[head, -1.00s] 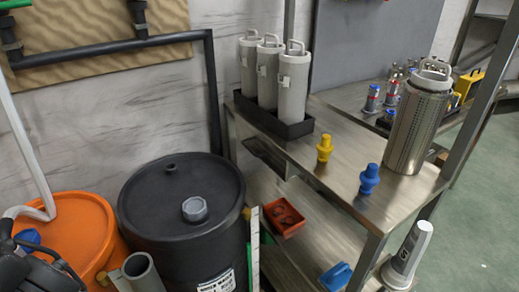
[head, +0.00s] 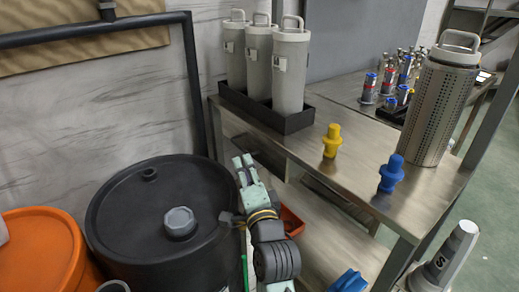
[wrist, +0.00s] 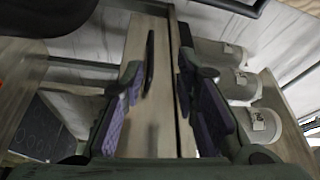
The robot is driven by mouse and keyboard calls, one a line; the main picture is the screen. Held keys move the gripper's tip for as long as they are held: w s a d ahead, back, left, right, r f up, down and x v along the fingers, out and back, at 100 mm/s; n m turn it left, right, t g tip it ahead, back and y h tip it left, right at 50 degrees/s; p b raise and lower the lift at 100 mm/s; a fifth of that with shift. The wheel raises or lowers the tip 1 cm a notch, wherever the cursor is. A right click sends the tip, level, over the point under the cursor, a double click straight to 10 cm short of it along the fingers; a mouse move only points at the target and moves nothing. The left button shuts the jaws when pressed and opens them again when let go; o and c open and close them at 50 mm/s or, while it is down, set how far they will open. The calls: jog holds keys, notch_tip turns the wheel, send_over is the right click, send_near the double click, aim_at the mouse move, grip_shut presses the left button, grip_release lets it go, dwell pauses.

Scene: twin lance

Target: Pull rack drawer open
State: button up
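The rack is a metal bench (head: 365,170). Its drawer front shows in the wrist view as a pale strip (wrist: 143,140) below the top's edge, with a dark bar handle (wrist: 149,62) on it. In the head view the dark drawer area under the top (head: 262,153) is partly hidden by my arm. My gripper (head: 245,164) is beside the rack's left side, above the black drum's right edge. In the wrist view my gripper (wrist: 163,85) is open, with purple-padded fingers apart. The handle lies between and ahead of them, nearer the left finger. I cannot tell whether they touch.
A black drum (head: 125,215) and an orange drum (head: 40,260) stand at left. Grey canisters (head: 290,75) sit in a black tray on the rack. Yellow (head: 332,142) and blue (head: 391,175) plugs and a perforated canister (head: 440,110) stand on top. A red bin (head: 291,222) is below.

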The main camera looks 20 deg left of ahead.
aim_at(240, 146)
jog(key=shift+m, duration=0.3)
jog(key=x, duration=0.3)
jog(key=p+x, duration=0.1)
jog(key=x, duration=0.6)
jog(key=shift+w+d+f+p, duration=0.25)
jog(key=shift+w+f+p, duration=0.2)
jog(key=shift+w, duration=0.1)
jog(key=shift+c, duration=0.3)
grip_shut()
